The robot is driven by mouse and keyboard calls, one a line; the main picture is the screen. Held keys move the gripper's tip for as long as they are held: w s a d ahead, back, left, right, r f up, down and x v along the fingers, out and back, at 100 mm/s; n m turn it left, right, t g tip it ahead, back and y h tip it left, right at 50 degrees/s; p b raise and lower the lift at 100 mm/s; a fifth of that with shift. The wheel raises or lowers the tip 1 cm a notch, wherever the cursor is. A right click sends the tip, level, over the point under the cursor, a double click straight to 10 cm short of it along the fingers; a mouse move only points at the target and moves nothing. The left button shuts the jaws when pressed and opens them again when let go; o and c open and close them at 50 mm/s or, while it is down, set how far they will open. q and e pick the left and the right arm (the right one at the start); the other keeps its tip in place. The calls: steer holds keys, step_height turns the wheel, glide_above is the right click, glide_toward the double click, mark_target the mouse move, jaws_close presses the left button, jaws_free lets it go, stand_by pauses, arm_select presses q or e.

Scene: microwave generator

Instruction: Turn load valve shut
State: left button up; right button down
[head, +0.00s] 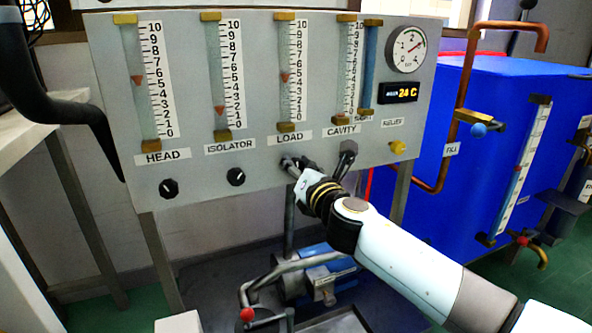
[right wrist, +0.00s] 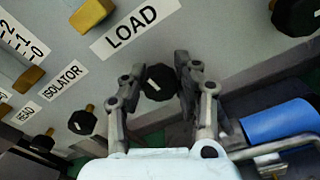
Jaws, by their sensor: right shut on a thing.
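The load valve is a black knob with a white mark, below the LOAD label (head: 289,140) on the grey panel. It shows between my right gripper's fingers in the right wrist view as the load valve knob (right wrist: 159,82). My right gripper (right wrist: 158,88) is shut on this knob, one finger on each side. In the head view my right gripper (head: 298,170) reaches the panel from the lower right and hides most of the knob. The load flow meter (head: 286,75) above has its red float at about the middle of the scale. My left gripper is not in view.
The head knob (head: 169,188) and isolator knob (head: 236,177) lie to the left, the cavity knob (head: 346,152) close to the right. A yellow relief knob (head: 397,147) is farther right. A blue tank (head: 482,130) with copper pipes stands at the right. Pipework (head: 290,270) lies below the panel.

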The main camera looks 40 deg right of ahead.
steer(key=m+b, duration=0.1)
steer(key=m, duration=0.2)
steer(key=shift+f, duration=0.15)
steer(key=m+b, duration=0.2)
steer(key=m, duration=0.4)
steer(key=m+b, duration=0.2)
steer(key=m, duration=0.3)
steer(key=shift+f+m, duration=0.1)
steer(key=shift+m, duration=0.2)
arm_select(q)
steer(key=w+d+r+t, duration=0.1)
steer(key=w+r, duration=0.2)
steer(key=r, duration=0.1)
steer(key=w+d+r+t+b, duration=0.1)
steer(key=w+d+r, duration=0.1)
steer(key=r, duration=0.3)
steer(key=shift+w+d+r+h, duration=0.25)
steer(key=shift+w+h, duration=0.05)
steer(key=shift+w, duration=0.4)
arm_select(e)
steer(key=shift+m, duration=2.2)
arm_select(q)
steer(key=shift+b, duration=0.3)
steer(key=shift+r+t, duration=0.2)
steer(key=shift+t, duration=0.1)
